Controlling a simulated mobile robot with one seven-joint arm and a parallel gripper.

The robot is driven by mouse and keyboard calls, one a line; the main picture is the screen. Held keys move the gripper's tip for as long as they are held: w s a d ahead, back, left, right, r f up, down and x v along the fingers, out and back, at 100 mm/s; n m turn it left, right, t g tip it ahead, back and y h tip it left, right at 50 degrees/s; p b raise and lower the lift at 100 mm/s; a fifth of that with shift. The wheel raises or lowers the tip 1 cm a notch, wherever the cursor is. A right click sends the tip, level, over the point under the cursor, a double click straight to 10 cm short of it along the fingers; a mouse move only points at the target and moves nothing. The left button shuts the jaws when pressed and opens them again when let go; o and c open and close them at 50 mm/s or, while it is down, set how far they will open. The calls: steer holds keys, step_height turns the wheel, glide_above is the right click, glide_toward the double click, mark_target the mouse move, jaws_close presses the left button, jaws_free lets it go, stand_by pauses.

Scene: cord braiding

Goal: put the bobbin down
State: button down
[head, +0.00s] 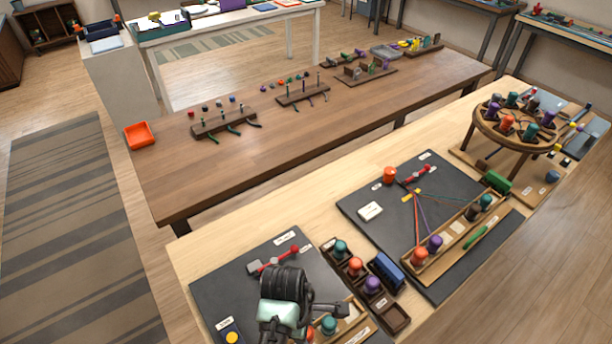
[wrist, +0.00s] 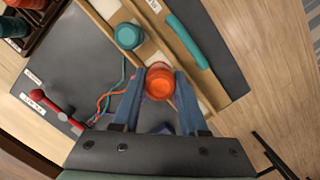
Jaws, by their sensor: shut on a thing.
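My gripper (wrist: 159,78) is shut on an orange bobbin (wrist: 160,86), one blue finger on each side of it. The bobbin is over the wooden rack (wrist: 202,91); I cannot tell whether its base touches the rack. A teal bobbin (wrist: 128,36) stands in the rack, apart from the fingers. Orange and teal cords (wrist: 106,98) run from the bobbins toward a red clamp (wrist: 48,104) on the dark mat (wrist: 75,55). In the head view my arm covers much of this rack; the teal bobbin (head: 329,325) shows beside it.
A teal rod (wrist: 187,42) lies along the rack's outer side. A dark tray (head: 395,318) with several bobbins stands next to the mat. A second mat (head: 362,240) with its own rack and cords lies beyond, and a round braiding stand (head: 483,127) farther right.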

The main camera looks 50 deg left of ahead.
steer(key=shift+f, duration=2.2)
steer(key=shift+f, duration=0.3)
steer(key=shift+c, duration=2.2)
jaws_free()
